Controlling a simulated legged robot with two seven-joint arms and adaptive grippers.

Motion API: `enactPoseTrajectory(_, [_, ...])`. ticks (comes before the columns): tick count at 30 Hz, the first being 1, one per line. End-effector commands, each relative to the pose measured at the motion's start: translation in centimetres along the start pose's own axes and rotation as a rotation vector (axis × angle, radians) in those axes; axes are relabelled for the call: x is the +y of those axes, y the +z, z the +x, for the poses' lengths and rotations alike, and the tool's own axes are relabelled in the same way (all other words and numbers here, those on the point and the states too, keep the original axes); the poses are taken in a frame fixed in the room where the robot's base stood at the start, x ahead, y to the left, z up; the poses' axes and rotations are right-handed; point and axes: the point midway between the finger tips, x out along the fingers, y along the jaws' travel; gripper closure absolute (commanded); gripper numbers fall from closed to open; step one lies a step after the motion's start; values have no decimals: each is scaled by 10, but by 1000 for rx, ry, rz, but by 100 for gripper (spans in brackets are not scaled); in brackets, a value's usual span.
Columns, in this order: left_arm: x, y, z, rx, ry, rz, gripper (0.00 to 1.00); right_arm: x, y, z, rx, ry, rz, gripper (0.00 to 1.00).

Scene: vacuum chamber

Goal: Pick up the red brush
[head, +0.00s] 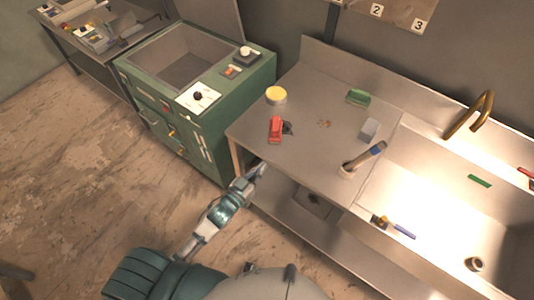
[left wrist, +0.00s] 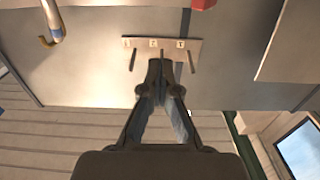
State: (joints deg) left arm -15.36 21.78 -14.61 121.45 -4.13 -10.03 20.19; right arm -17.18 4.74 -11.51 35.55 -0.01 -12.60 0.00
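The red brush (head: 275,128) lies on the left part of the metal worktop (head: 318,92), near its front left edge, with a small dark piece against its right side. My left gripper (head: 262,168) is below and in front of the brush, by the worktop's front edge, apart from it. In the left wrist view its fingers (left wrist: 160,64) converge to touching tips with nothing visible between them. A red thing (left wrist: 203,4) is cut off at the top of that view; I cannot tell what it is. My right gripper is not in view.
A yellow-topped tin (head: 276,95), a green block (head: 358,97), a grey block (head: 369,130) and a holder with a dark-handled tool (head: 365,157) stand on the worktop. A green cabinet (head: 205,120) is on the left, a sink with a brass tap (head: 470,114) on the right.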

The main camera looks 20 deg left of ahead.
Motion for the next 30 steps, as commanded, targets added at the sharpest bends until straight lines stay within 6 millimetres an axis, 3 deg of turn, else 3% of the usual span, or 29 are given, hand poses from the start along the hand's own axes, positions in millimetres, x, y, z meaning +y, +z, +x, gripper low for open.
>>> enactPoseTrajectory(3, [6,-1,-23,-3,0,0,100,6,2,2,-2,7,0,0])
enactPoseTrajectory(7, [9,-2,-37,-3,-1,-1,100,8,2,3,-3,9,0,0])
enactPoseTrajectory(18, [13,-4,-43,-1,-1,2,100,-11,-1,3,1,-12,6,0])
enactPoseTrajectory(20, [14,-4,-42,-1,-1,2,90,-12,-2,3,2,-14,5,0])
enactPoseTrajectory(28, [13,-4,-43,-1,-1,1,22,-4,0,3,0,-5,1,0])
enactPoseTrajectory(30, [12,-4,-43,-1,-1,1,20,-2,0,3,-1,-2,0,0])
